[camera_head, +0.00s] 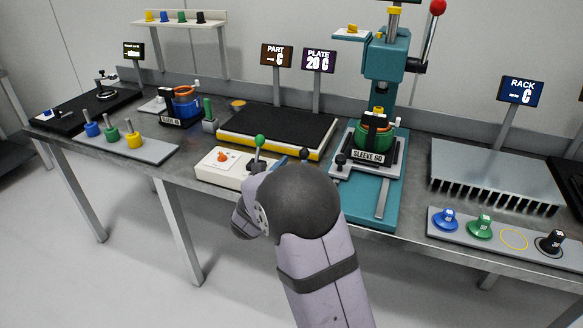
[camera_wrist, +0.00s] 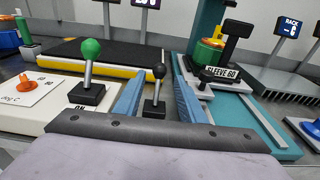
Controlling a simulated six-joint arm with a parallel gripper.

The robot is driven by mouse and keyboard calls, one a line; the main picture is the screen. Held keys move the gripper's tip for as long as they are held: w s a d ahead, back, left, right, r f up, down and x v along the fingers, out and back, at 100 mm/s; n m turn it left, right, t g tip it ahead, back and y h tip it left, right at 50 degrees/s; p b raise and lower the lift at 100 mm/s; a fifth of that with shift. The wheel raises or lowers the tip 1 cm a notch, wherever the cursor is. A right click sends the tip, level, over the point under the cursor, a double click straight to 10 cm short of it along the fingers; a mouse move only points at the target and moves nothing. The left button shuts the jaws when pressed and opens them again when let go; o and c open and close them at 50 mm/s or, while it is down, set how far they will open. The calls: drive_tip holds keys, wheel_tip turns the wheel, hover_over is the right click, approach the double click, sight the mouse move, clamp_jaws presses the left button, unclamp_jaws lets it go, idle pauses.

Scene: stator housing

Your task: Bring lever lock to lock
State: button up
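A lever with a black ball knob (camera_wrist: 159,72) on a black base stands between the two blue fingers of my gripper (camera_wrist: 157,95) in the wrist view. The fingers are apart, one on each side of the lever, with gaps visible. I take this to be the lock lever; no label for it is readable. In the head view its dark knob (camera_head: 304,153) shows just past my wrist, which hides its base. A second lever with a green ball (camera_wrist: 91,48) stands upright to the left on the white control box (camera_head: 216,166), near a partly hidden "ON" label.
An orange knob (camera_head: 222,156) sits on the control box. Behind is a black-topped plate (camera_head: 278,130) with a yellow edge.

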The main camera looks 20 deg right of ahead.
sight(303, 152)
drive_tip(key=shift+w+d, duration=0.1)
drive_tip(key=shift+d, duration=0.05)
drive_tip(key=shift+p+x, duration=0.45)
drive_tip(key=shift+x, duration=3.45)
drive_tip(key=shift+f, duration=0.1)
drive_tip(key=shift+w+d+b, duration=0.2)
drive_tip(key=shift+b, duration=0.2)
drive_tip(key=shift+c, duration=0.3)
